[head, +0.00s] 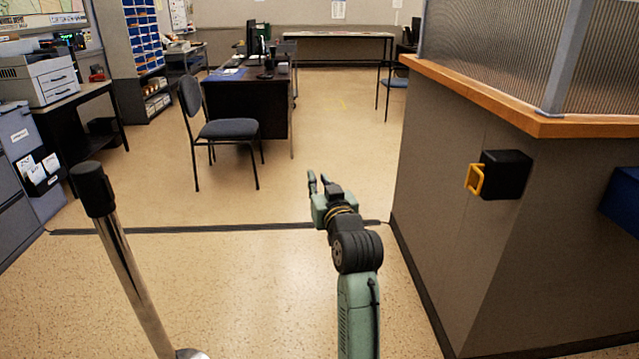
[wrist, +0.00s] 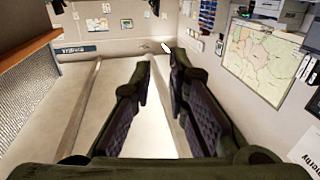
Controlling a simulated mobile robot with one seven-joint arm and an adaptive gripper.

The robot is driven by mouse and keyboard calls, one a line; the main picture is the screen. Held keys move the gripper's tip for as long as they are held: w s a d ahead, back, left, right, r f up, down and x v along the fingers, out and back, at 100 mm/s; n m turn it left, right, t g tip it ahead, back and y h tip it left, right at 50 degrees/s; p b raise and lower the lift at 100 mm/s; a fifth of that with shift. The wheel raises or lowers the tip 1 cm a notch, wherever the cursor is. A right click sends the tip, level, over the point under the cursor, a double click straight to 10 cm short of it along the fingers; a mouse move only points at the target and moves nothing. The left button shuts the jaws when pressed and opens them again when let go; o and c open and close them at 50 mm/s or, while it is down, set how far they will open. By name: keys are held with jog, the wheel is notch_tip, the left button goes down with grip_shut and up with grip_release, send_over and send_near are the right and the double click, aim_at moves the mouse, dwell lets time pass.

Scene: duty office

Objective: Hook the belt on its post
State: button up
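The post (head: 128,265) stands at the left in the head view, a chrome pole with a black cap (head: 92,188). A black belt housing (head: 505,174) is fixed to the counter's side at the right. The yellow belt end (head: 475,179) sticks out of its left face, and no belt length shows pulled out. My gripper (head: 319,182) is in the middle of the floor view, between post and housing, apart from both. In the wrist view its two fingers (wrist: 160,80) are spread with nothing between them. Neither post nor belt can be made out there.
The counter (head: 470,130) with a wooden ledge and mesh screen fills the right side. A chair (head: 228,130) and desk (head: 250,105) stand further back. Cabinets and a printer (head: 45,80) line the left. The floor between post and counter is clear, crossed by a dark strip (head: 200,229).

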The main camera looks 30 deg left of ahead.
grip_shut()
jog(key=shift+c, duration=1.3)
grip_release()
jog(key=o, duration=0.7)
jog(key=shift+c, duration=0.2)
jog(key=v, duration=1.2)
